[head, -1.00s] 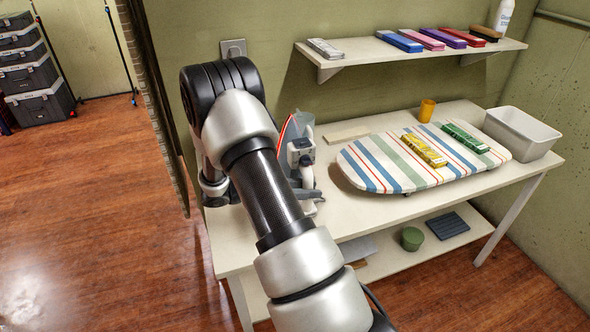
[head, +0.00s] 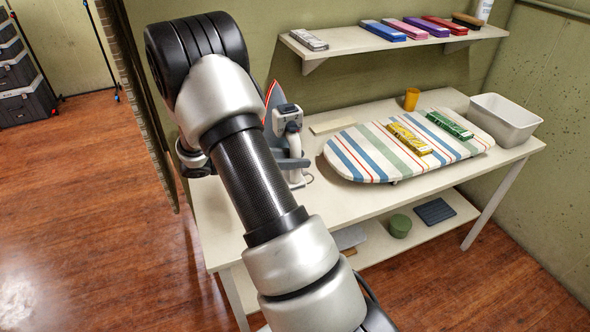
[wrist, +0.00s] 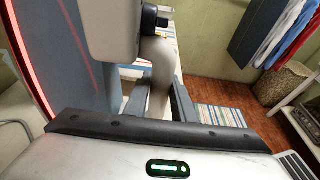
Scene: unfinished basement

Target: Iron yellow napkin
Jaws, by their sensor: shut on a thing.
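The yellow patterned napkin (head: 409,139) lies flat as a narrow folded strip across the striped ironing board (head: 352,162). The iron (head: 272,99), with a red-edged soleplate, is tipped up at the left end of the table, left of the board and apart from it. In the wrist view my gripper (wrist: 160,100) is shut on the iron's grey handle (wrist: 161,74); the red-edged iron body fills the left side there. In the head view my arm hides most of the gripper.
A green napkin (head: 449,125) lies right of the yellow one. An orange cup (head: 411,99) and a white bin (head: 506,123) stand behind and right of the board on the table (head: 380,205). A wall shelf (head: 350,46) with folded cloths hangs above.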

